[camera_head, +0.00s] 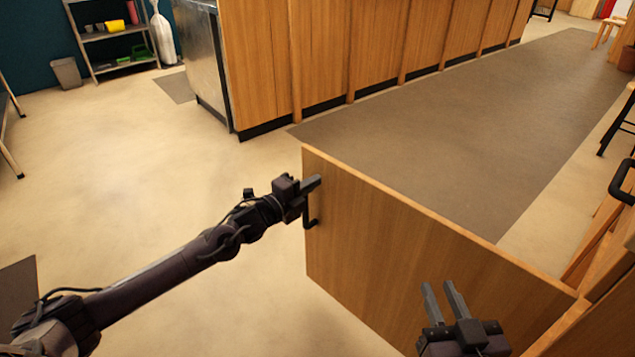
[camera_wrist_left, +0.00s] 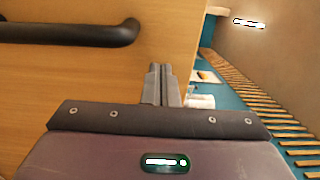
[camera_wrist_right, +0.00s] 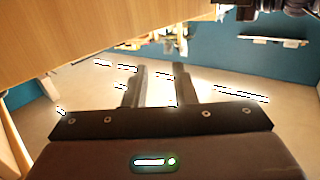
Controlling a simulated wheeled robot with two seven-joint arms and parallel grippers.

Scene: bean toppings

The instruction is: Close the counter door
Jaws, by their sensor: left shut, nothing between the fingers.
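The wooden counter door (camera_head: 400,245) stands swung open, reaching from the counter at the lower right toward the middle of the head view. A dark handle (camera_head: 310,212) is on its face near the free edge; it also shows in the left wrist view (camera_wrist_left: 75,33). My left gripper (camera_head: 314,184) is shut and empty, beside the handle at the door's free edge; I cannot tell whether it touches the door. It also shows in the left wrist view (camera_wrist_left: 161,82). My right gripper (camera_head: 444,297) is open and empty, in front of the door near its hinged end.
A long wood-panelled counter (camera_head: 330,50) runs along the back. A grey mat (camera_head: 450,120) lies on the floor behind the door. Metal shelves (camera_head: 95,37) stand at the back left. Another dark handle (camera_head: 622,182) is at the right. The floor at left is clear.

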